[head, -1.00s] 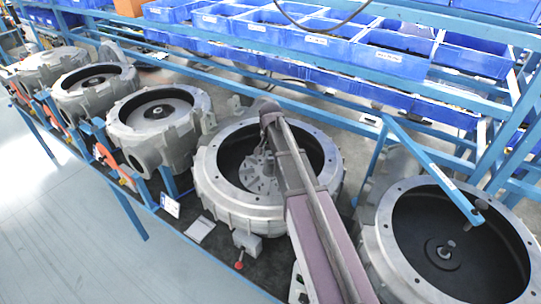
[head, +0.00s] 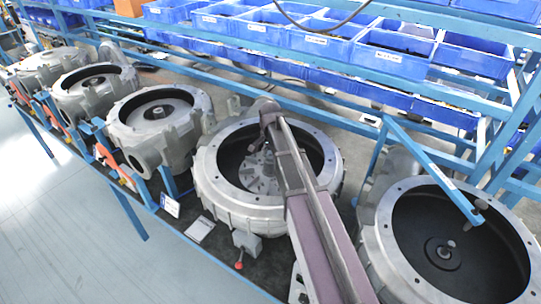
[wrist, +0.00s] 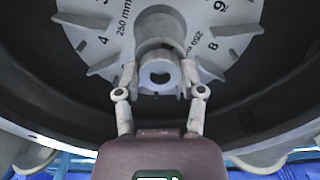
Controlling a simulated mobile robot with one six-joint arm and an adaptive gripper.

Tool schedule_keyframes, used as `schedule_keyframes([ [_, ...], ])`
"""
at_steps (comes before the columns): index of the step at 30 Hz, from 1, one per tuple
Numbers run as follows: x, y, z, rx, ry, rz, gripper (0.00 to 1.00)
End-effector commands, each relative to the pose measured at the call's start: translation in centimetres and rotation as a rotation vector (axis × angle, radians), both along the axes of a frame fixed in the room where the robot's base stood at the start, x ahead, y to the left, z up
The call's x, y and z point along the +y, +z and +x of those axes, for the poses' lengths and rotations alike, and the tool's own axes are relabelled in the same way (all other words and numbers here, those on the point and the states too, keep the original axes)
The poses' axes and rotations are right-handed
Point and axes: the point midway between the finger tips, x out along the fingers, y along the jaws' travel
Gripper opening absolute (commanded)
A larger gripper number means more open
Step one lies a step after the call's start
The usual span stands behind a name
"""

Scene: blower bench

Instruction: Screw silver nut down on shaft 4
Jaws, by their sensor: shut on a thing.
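My gripper (wrist: 160,80) is inside a grey blower housing (head: 205,185), the second from the right in the row. In the wrist view its two fingers are closed on a small grey, silver-looking round piece with a dark hole, the nut (wrist: 159,68), at the centre of the disc. Around it lies a pale numbered disc (wrist: 100,25) with raised fins, which also shows in the head view (head: 258,184). The shaft is not clearly visible; the fingers and nut cover the hub. In the head view my arm hides part of the housing.
Another open housing (head: 376,235) with a bare central shaft (head: 447,246) stands at the right. Several more housings stand at the left. A blue frame bar (head: 432,172) slants over the right housing. Blue bins (head: 390,62) line the rack behind.

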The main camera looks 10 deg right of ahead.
Motion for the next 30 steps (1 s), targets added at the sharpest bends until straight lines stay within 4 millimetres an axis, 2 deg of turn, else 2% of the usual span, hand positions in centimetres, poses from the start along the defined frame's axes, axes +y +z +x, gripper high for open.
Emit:
schedule_keyframes([
  [30,0.04,-0.05,-0.02,0.001,-0.803,0.001,0.0],
])
